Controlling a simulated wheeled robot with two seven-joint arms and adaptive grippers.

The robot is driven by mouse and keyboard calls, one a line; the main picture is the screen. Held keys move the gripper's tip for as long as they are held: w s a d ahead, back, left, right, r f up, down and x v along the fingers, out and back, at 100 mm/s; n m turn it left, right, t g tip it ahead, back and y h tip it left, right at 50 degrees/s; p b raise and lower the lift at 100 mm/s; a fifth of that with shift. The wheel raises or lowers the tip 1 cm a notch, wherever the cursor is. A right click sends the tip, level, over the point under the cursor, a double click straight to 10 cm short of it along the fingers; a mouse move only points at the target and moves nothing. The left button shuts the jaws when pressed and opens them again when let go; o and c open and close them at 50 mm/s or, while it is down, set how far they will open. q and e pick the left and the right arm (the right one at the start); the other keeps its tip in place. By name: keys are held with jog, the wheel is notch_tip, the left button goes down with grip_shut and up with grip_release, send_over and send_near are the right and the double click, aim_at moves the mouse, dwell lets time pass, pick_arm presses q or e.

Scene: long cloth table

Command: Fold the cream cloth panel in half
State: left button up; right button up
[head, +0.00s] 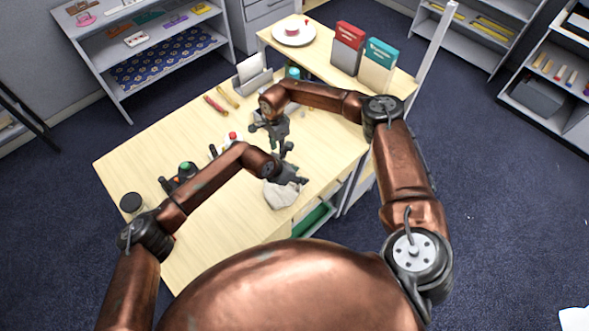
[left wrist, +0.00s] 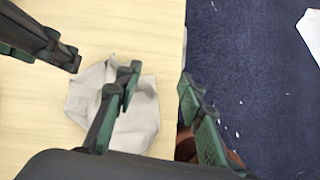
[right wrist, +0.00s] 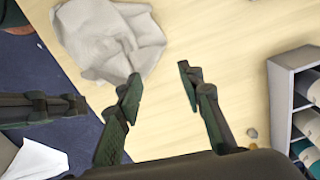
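The cream cloth panel (head: 281,195) lies crumpled near the table's front edge, with raised creases and no flat, square outline. It also shows in the left wrist view (left wrist: 145,115) and the right wrist view (right wrist: 110,38). My left gripper (head: 292,172) is just above the cloth. In the left wrist view its fingers (left wrist: 158,86) are apart, one over the cloth and one beyond the table edge. My right gripper (head: 268,125) is farther back over the table. In the right wrist view its fingers (right wrist: 160,76) are apart with bare table between them, beside the cloth.
Dark items and a black round lid (head: 131,203) stand left on the table (head: 130,157). A grey holder (head: 253,74) stands behind my right gripper. Red and teal boxes (head: 378,65) and a plate (head: 294,33) are at the far end. A white piece (left wrist: 312,32) lies on the floor.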

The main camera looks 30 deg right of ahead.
pick_arm(q)
jog(key=o, duration=0.4)
jog(key=shift+s, duration=0.4)
jog(key=shift+c, duration=0.2)
pick_arm(e)
jog(key=o, duration=0.4)
jog(key=shift+w+a, duration=0.1)
jog(key=shift+w, duration=0.2)
jog(key=shift+c, duration=0.2)
pick_arm(q)
jog(key=o, duration=0.5)
jog(key=shift+r+p, duration=0.3)
jog(key=shift+c, duration=0.2)
pick_arm(e)
jog(key=o, duration=0.5)
jog(key=shift+r, duration=0.3)
jog(key=shift+c, duration=0.2)
notch_tip(320, 180, up, 8)
jog(key=p, duration=0.7)
jog(key=shift+f, duration=0.1)
pick_arm(q)
notch_tip(320, 180, up, 8)
jog(key=shift+f, duration=0.15)
